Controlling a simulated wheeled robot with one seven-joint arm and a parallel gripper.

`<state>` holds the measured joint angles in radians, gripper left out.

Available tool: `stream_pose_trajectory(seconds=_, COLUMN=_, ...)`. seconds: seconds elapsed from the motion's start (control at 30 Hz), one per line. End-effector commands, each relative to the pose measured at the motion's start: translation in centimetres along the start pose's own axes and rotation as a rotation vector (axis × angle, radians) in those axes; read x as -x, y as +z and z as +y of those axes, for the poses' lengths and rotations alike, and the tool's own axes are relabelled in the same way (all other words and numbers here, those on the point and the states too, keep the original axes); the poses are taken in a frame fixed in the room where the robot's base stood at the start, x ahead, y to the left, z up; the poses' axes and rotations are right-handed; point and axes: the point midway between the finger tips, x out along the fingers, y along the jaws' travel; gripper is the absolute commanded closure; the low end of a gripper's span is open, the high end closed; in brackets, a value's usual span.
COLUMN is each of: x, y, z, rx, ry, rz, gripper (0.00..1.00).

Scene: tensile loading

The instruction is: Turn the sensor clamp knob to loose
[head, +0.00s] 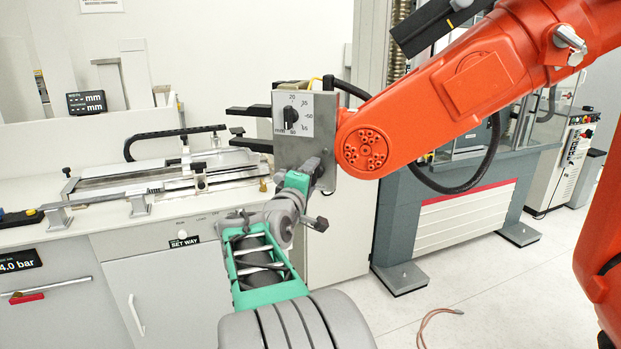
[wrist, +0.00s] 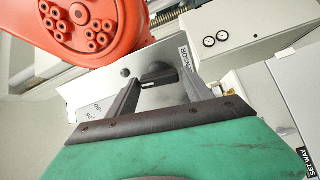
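The black clamp knob (wrist: 158,74) shows in the wrist view on a pale grey plate, beside a label that seems to read "SENSOR". A small white mark shows on its lower left end. My gripper (wrist: 161,78) is open, with one dark finger on each side of the knob. I cannot tell whether either finger touches it. A separate black dial knob (head: 291,115) with a numbered scale is on the box's white face.
An orange arm (head: 480,90) carries the box from the right. Two black prongs (head: 247,111) stick out on its left. A bench (head: 110,225) with a metal slide fixture (head: 165,178) stands at left. The floor at lower right is mostly clear, with a cable (head: 428,322).

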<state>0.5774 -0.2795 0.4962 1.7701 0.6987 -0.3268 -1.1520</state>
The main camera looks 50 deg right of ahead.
Motion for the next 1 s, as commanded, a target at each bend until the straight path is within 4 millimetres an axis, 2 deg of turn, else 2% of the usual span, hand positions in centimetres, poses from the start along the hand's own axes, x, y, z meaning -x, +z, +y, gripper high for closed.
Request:
stream_pose_trajectory(seconds=0.03, x=0.0, y=0.0, z=0.0, rx=0.0, ry=0.0, rz=-0.001, gripper=0.36)
stream_pose_trajectory(seconds=0.13, x=0.0, y=0.1, z=0.0, rx=0.0, ry=0.0, rz=-0.001, gripper=0.28)
stream_pose_trajectory(seconds=0.43, x=0.4, y=0.1, z=-0.1, rx=0.0, ry=0.0, rz=-0.001, gripper=0.27)
stream_pose_trajectory(seconds=0.8, x=7.0, y=-0.1, z=-0.1, rx=-0.002, ry=0.001, rz=0.003, gripper=0.27)
stream_pose_trajectory(seconds=1.0, x=7.8, y=0.0, z=0.0, rx=-0.001, ry=0.0, rz=-0.001, gripper=0.27)
